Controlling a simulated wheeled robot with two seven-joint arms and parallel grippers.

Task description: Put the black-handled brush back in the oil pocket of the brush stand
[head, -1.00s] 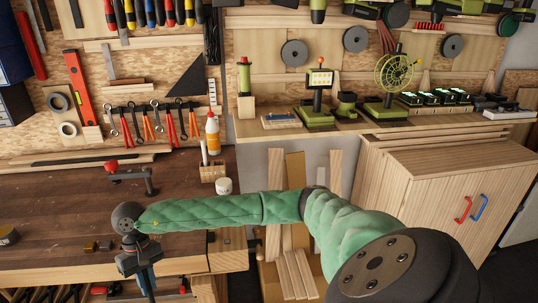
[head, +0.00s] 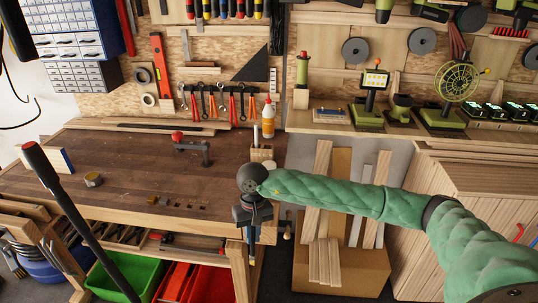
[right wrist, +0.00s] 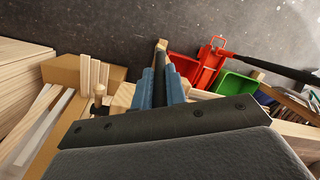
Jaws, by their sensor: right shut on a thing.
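My right gripper (head: 248,236) hangs fingers-down past the front right corner of the workbench. In the right wrist view its blue fingers (right wrist: 162,88) are shut on the dark handle of the brush (right wrist: 182,82). A light wooden end shows just beyond the fingers. In the head view the brush is hard to make out against the gripper. A small wooden stand (head: 262,153), which looks like the brush stand, is at the back right of the bench, with a pale stick upright in it. Its pockets cannot be told apart. My left gripper is not in view.
A glue bottle (head: 268,119) stands behind the stand. A red-knobbed clamp (head: 193,147) and a tape roll (head: 93,180) are on the bench (head: 130,165). A long black pole (head: 78,222) slants in front at left. Green (head: 115,278) and red bins are below. The bench's middle is largely clear.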

